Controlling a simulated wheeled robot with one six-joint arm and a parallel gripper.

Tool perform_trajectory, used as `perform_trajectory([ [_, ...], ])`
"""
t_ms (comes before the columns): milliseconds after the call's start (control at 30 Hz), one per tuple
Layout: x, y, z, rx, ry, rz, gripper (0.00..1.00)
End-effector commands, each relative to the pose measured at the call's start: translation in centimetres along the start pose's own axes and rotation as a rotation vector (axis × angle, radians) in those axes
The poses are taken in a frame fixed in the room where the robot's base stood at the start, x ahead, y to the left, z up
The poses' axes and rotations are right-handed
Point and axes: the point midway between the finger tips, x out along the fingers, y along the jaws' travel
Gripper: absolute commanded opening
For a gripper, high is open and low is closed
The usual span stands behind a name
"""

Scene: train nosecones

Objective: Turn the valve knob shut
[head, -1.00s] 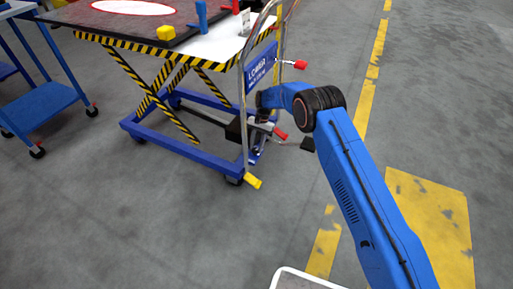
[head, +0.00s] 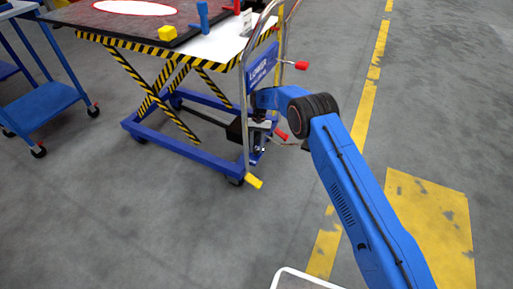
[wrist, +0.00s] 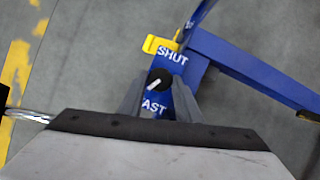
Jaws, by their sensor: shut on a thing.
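The valve knob (wrist: 160,77) is a small round black knob with a white pointer line, seen in the wrist view on a blue plate (wrist: 175,63). The plate reads SHUT on the far side of the knob and FAST on the near side. The pointer lies slantwise, not straight at SHUT. My gripper (wrist: 159,86) has its two grey fingers on either side of the knob and is shut on it. In the head view my arm reaches the handle end of the blue lift table (head: 260,68), and the knob cannot be made out there.
A chrome push handle (head: 244,110) stands close to my wrist. A red-tipped lever (head: 301,65) sticks out above it, and a red-gripped lever (head: 281,134) below. A yellow pedal (head: 254,182) sits low. A blue cart (head: 50,105) is at left. Floor on the right is clear.

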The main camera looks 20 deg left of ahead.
Motion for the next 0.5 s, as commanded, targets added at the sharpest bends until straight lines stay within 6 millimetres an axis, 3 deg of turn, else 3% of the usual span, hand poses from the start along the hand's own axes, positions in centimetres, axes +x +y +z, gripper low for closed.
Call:
perform_trajectory([
  [67,-0.06,0.0,-0.02,0.0,0.001,0.0,0.08],
  [100,-0.06,0.0,-0.02,0.0,0.001,0.0,0.33],
  [167,-0.05,0.0,-0.02,0.0,0.001,0.0,0.47],
  [500,-0.02,0.01,0.0,0.007,0.0,-0.003,0.49],
])
